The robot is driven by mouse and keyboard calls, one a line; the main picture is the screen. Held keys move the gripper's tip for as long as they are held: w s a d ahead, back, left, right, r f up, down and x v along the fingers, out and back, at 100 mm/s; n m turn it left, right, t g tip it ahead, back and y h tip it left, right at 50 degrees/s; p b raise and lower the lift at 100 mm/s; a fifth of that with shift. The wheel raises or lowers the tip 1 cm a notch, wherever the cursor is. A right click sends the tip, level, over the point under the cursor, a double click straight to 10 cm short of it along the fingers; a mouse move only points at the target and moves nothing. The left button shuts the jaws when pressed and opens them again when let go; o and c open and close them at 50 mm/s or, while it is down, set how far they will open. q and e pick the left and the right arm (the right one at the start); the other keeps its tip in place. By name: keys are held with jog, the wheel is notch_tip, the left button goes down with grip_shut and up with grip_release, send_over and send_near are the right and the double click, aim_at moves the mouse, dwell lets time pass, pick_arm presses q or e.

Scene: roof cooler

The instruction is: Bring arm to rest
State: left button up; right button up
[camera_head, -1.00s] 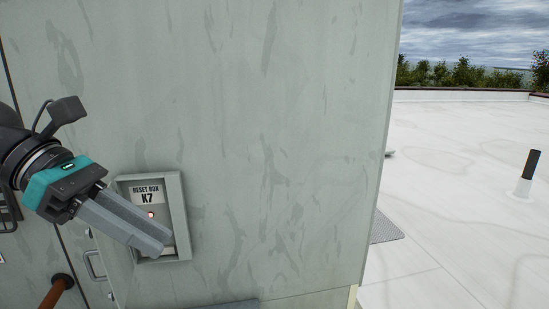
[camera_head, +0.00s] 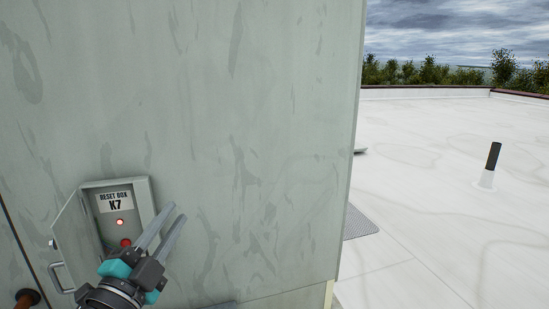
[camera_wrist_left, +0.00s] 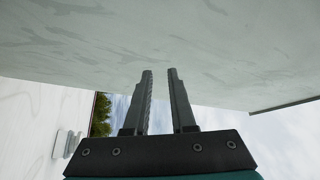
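My left gripper (camera_head: 174,211) is at the lower left of the head view, just right of the reset box, with its fingers pointing up and to the right. A gap shows between the two fingers, so it is open and empty. The left wrist view also shows the open fingers (camera_wrist_left: 161,74) with nothing between them. The reset box K7 (camera_head: 147,199) is set in the grey cabinet wall. Its small door (camera_head: 75,240) stands open to the left. A lit red lamp (camera_head: 119,222) and a red button (camera_head: 126,242) show inside. My right gripper is out of view.
The large grey cabinet wall (camera_head: 240,130) fills the left and middle, close to the gripper. To the right is open white roof (camera_head: 420,180) with a black-topped pipe (camera_head: 493,157) and a grey grating (camera_head: 360,222). A brown pipe end (camera_head: 27,297) shows at lower left.

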pick_arm(q)
jog(key=s+a+f+n+g+y, duration=0.1)
jog(key=s+f+n+g+y, duration=0.3)
jog(key=f, duration=0.5)
jog(key=s+a+f+n+g+y, duration=0.2)
jog(key=s+f+n+g, duration=0.25)
jog(key=f, duration=0.55)
jog(key=s+d+f+n+g+h, duration=0.1)
jog(key=s+d+f+n+g, duration=0.1)
jog(key=s+f+g, duration=0.35)
jog(key=s+d+f+n+g, duration=0.25)
jog(key=s+f, duration=0.45)
jog(key=s, duration=0.4)
notch_tip(320, 180, down, 25)
jog(key=s+g+b, duration=0.2)
jog(key=b, duration=0.3)
jog(key=s+a+f+b, duration=0.1)
jog(key=s+f+b, duration=0.1)
jog(key=s+f, duration=0.5)
jog(key=s+a+f+b, duration=0.2)
jog(key=s+f, duration=0.6)
jog(key=f, duration=0.5)
jog(key=shift+s+g+b, duration=0.15)
jog(key=shift+g+b, duration=0.3)
jog(key=shift+b, duration=0.2)
